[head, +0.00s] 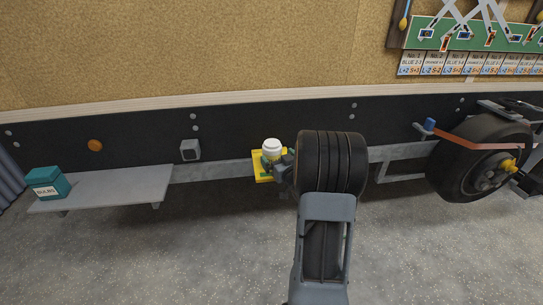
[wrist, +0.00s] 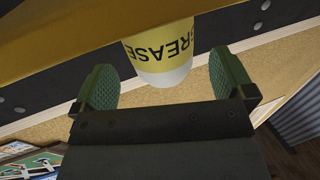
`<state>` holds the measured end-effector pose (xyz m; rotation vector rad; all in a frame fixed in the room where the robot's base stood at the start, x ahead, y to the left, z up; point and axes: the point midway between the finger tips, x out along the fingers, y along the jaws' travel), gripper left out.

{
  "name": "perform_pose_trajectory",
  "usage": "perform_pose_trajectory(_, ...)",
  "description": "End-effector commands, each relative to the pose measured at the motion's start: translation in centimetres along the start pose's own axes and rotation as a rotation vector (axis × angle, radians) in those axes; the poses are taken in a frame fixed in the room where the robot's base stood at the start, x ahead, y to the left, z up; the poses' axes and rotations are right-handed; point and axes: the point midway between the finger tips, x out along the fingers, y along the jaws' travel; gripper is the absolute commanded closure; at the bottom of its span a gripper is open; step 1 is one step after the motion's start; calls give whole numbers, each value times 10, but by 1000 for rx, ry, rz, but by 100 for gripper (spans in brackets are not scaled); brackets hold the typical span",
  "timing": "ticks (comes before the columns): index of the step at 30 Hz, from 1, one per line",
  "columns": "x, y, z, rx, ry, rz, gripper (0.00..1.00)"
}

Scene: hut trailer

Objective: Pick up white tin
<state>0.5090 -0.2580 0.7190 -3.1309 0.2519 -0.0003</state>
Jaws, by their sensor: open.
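The white tin (head: 271,148) stands upright on a small yellow shelf (head: 257,167) by the dark wall panel in the head view. In the wrist view the tin (wrist: 160,55) appears upside down, with a yellow band reading "GREASE" and a white end toward me. My gripper (wrist: 161,72) is open, with one green finger pad on each side of the tin and a visible gap on both sides. In the head view my gripper (head: 276,166) is at the tin, partly hidden by my own arm. I cannot tell how far the fingers reach along the tin.
A grey bench (head: 110,188) at left holds a teal box labelled "BULBS" (head: 46,184). A grey rail (head: 225,171) runs along the wall. A large tyre (head: 478,155) stands at right. The floor in front is clear.

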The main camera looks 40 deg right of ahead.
Motion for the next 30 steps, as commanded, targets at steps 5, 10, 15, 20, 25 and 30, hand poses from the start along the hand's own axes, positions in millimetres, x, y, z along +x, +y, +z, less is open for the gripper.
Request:
perform_pose_trajectory(5, 23, -1, 1, -2, 2, -3, 0)
perform_pose_trajectory(10, 43, -1, 0, -1, 1, -2, 0)
perform_pose_trajectory(15, 50, 0, -1, 0, -1, 0, 0)
perform_pose_trajectory(20, 50, 0, -1, 0, -1, 0, 0)
perform_pose_trajectory(25, 49, 0, -2, -1, 0, 0, 13)
perform_pose_trajectory(30, 49, 0, -2, -1, 0, 0, 30)
